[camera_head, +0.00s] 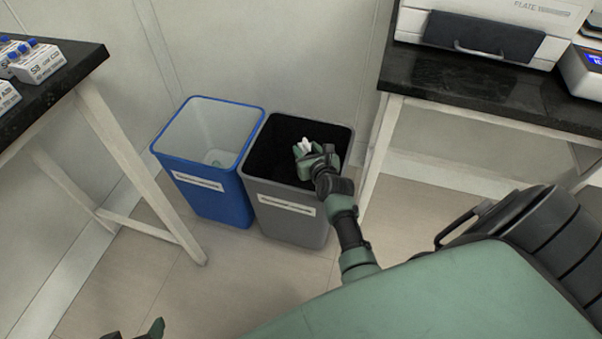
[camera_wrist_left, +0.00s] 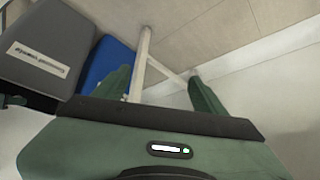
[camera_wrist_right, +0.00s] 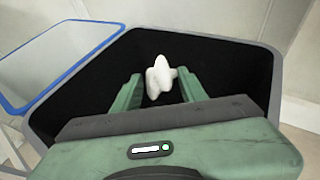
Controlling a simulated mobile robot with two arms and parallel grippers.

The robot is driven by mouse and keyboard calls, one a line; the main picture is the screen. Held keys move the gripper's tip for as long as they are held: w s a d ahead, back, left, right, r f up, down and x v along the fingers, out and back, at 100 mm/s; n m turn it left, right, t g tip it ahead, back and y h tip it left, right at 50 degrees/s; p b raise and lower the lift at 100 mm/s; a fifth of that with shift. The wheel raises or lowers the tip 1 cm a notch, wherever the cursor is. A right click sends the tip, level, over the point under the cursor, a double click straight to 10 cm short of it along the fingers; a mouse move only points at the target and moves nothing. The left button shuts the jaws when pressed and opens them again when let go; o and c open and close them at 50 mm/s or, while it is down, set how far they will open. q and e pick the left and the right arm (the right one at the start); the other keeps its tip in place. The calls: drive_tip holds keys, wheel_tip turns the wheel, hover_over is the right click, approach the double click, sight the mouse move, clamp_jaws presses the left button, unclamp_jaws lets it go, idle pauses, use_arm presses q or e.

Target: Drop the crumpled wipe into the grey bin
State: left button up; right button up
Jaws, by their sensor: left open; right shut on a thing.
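The white crumpled wipe (camera_wrist_right: 160,76) is between the fingers of my right gripper (camera_wrist_right: 158,92), which is shut on it. In the head view the wipe (camera_head: 306,146) shows as a small white patch at the tip of my right gripper (camera_head: 310,152). Both are over the open mouth of the grey bin (camera_head: 287,217), whose inside is black. The right wrist view shows the bin's dark opening all around the wipe. My left gripper (camera_head: 134,333) shows only in part at the bottom edge of the head view. In the left wrist view my left gripper (camera_wrist_left: 163,90) is open and empty.
A blue bin (camera_head: 215,195) with a pale crumpled item inside stands touching or close to the grey bin's left. A dark-topped bench (camera_head: 70,75) with small boxes is at left. Another bench (camera_head: 480,95) with a machine is at right.

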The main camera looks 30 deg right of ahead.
use_arm(q)
drive_tip(key=shift+w+d+r+t, duration=0.2)
drive_tip(key=shift+w+r+t, duration=0.1)
drive_tip(key=shift+w, duration=0.35)
drive_tip(key=shift+w+d+r+t, duration=0.2)
drive_tip(key=shift+w+t, duration=0.1)
drive_tip(key=shift+w, duration=0.3)
use_arm(e)
drive_tip(key=shift+f, duration=0.3)
drive_tip(key=o, duration=1.4)
use_arm(q)
drive_tip(key=shift+s, duration=0.1)
drive_tip(key=s+a+f+g+p, duration=0.25)
drive_tip(key=s+g, duration=0.25)
drive_tip(key=s, duration=0.4)
use_arm(e)
drive_tip(key=v, duration=0.2)
drive_tip(key=shift+s+a+r, duration=0.1)
drive_tip(key=shift+s+r, duration=0.15)
drive_tip(key=shift+s, duration=0.05)
drive_tip(key=shift+p+v, duration=0.85)
drive_tip(key=shift+v, duration=0.15)
use_arm(q)
drive_tip(key=p+x, duration=0.1)
drive_tip(key=x, duration=0.6)
drive_tip(key=shift+a+f+y+p, duration=0.25)
drive_tip(key=shift+y+p, duration=0.05)
drive_tip(key=shift+y, duration=0.1)
use_arm(e)
drive_tip(key=shift+v, duration=1.5)
